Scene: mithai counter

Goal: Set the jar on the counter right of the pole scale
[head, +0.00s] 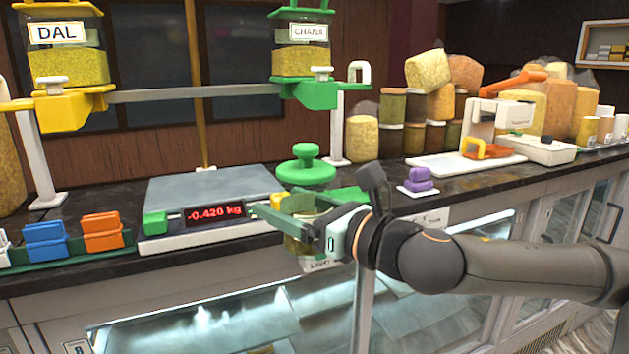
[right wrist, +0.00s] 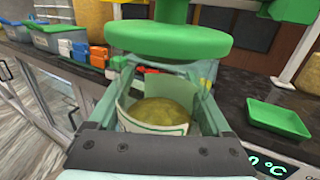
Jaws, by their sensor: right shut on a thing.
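The jar is clear, with a green knobbed lid (head: 306,172) and yellowish contents. My right gripper (head: 288,213) is shut around its body, and the jar looks upright. In the right wrist view the jar (right wrist: 158,110) sits between the fingers under its wide green lid (right wrist: 170,40). In the head view the fingers hide much of the jar, and I cannot tell whether its base touches anything. The pole scale (head: 215,185) is a grey platform with a red display reading -0.420 kg and a yellow-brown pole behind it. The jar is by its right front corner. My left gripper is not in view.
A green tray (right wrist: 278,118) lies on the dark counter near the jar. Blue and orange boxes (head: 103,232) are left of the scale. Dispensers hang above on a rail (head: 195,94).

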